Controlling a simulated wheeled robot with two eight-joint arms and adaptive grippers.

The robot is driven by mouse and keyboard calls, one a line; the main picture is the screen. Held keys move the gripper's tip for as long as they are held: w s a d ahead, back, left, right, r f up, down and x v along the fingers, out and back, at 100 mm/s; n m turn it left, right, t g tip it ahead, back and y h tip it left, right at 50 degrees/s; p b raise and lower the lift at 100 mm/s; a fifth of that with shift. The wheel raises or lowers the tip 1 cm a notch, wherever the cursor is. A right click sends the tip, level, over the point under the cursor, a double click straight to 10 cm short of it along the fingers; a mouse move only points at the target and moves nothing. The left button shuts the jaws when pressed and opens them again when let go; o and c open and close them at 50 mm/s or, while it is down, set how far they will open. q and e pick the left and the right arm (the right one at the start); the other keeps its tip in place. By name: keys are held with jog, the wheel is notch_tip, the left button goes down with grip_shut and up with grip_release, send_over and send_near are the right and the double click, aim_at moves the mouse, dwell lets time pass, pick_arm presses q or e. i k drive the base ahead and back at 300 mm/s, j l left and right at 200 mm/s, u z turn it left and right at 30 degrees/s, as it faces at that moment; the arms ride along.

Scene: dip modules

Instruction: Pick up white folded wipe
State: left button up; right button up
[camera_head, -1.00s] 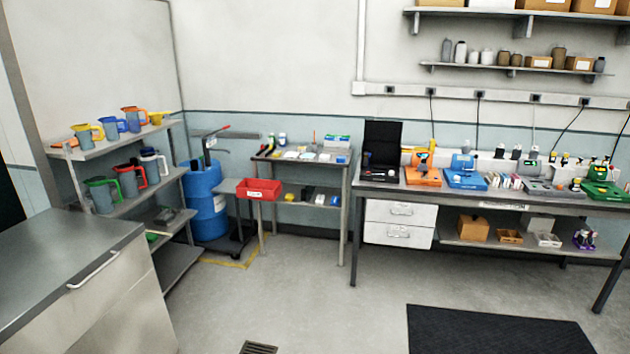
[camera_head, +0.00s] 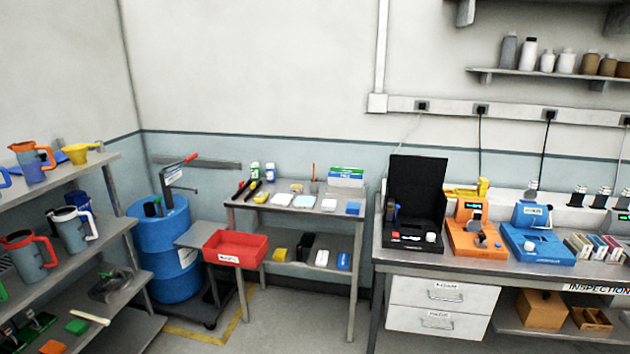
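Small flat items lie on the top of the small grey side table (camera_head: 273,223) in the middle of the head view. Among them are a white flat piece (camera_head: 282,198), a pale blue one (camera_head: 304,201) and another white one (camera_head: 328,205). A white item (camera_head: 322,257) also lies on the table's lower shelf. They are too small to tell which is the folded wipe. Neither of my grippers is in view.
A red bin (camera_head: 237,248) sits at the side table's left front, by a blue drum (camera_head: 160,240). A shelf rack with jugs (camera_head: 68,230) stands at left. A long workbench (camera_head: 420,262) with equipment stands at right. Floor in front of the side table is clear.

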aim_at(328, 206)
jog(key=i, duration=2.45)
jog(key=i+z, duration=0.2)
jog(key=i, duration=0.3)
jog(key=i+j+z, duration=0.25)
jog(key=i, duration=0.2)
